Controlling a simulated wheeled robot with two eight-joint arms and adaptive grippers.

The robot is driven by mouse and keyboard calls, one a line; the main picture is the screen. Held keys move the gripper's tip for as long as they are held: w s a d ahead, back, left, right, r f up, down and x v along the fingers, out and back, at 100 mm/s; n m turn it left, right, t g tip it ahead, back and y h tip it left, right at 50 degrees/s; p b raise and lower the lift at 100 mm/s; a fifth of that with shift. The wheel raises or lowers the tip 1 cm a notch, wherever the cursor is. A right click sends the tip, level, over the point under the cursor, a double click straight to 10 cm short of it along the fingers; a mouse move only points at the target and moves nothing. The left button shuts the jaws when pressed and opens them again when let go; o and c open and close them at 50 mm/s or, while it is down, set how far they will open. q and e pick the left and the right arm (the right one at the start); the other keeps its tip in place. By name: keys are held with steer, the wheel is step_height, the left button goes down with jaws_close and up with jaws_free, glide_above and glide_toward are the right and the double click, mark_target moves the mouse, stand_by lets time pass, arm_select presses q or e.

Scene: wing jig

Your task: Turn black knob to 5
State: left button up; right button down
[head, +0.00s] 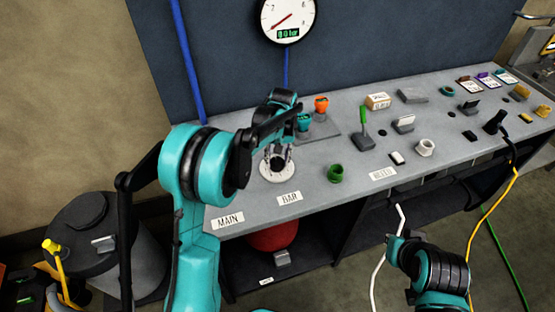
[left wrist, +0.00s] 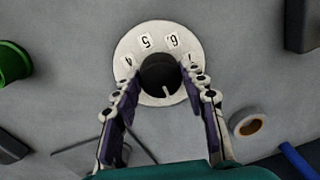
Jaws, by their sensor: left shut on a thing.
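The black knob (left wrist: 160,73) sits in the middle of a round white dial (left wrist: 135,42) with the numbers 4, 5, 6 and 7 showing in the left wrist view. A short pale mark on the knob points toward the bottom of that view, away from the 5. My left gripper (left wrist: 158,84) is shut on the knob, one finger on each side. In the head view my left gripper (head: 277,155) reaches down over the dial (head: 270,178) behind the BAR label (head: 289,198). My right gripper (head: 401,240) is low in front of the bench; its fingers are unclear.
A round gauge (head: 288,17) hangs on the wall panel. A green ring (head: 335,173), a green-handled lever (head: 363,125) and a white ring (head: 424,147) stand on the bench to the right. Orange (head: 321,104) and teal knobs stand behind my left gripper. A red tank (head: 273,236) is underneath.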

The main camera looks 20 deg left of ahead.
mark_target(280, 162)
arm_select(q)
steer(key=o, duration=1.2)
steer(key=shift+c, duration=0.2)
step_height(280, 162, up, 12)
steer(key=shift+w+d, duration=0.15)
steer(key=shift+d, duration=0.2)
